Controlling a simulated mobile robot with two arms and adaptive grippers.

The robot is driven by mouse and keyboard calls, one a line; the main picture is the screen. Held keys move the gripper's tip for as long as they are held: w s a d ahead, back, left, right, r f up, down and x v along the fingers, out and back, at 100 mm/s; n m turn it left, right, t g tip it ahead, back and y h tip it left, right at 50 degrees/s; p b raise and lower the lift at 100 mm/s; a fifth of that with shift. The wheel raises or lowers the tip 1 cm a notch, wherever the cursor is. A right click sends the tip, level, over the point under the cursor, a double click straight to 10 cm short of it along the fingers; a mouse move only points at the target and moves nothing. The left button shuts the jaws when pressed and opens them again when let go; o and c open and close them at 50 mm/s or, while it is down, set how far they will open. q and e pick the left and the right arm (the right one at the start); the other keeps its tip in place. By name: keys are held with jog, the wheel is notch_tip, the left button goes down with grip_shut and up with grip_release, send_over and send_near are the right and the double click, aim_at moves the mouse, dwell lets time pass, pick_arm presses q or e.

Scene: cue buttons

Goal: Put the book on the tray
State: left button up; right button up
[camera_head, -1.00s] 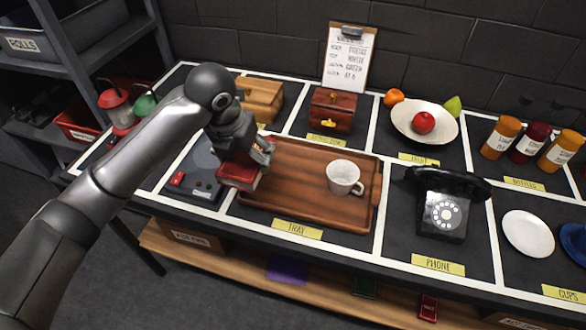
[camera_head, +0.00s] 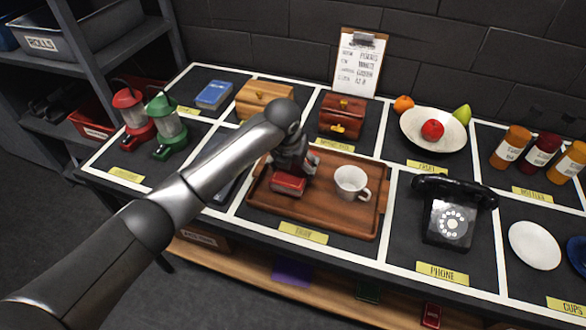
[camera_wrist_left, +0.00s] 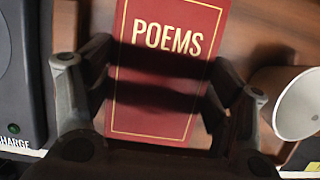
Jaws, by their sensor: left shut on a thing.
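The red book (camera_head: 287,185), titled POEMS, is over the left part of the wooden tray (camera_head: 340,218). In the left wrist view the book (camera_wrist_left: 170,30) sits between the fingers of my left gripper (camera_wrist_left: 160,85), which is shut on it. In the head view my left gripper (camera_head: 293,168) hides part of the book. I cannot tell whether the book touches the tray. A white cup (camera_head: 351,182) stands on the tray to the right of the book. It also shows at the right of the left wrist view (camera_wrist_left: 298,105). My right gripper is not in view.
A black phone (camera_head: 450,210) stands right of the tray. Wooden boxes (camera_head: 342,116) and a fruit bowl (camera_head: 432,130) are behind it. Red and green lanterns (camera_head: 165,122) stand at the left, with a blue book (camera_head: 213,94) nearby. The tray's front right is bare.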

pick_arm(q)
jog(key=shift+f, duration=0.85)
jog(key=shift+f, duration=0.1)
jog(key=o, duration=1.2)
jog(key=shift+c, duration=0.2)
jog(key=v, duration=1.2)
jog(key=shift+a, duration=0.1)
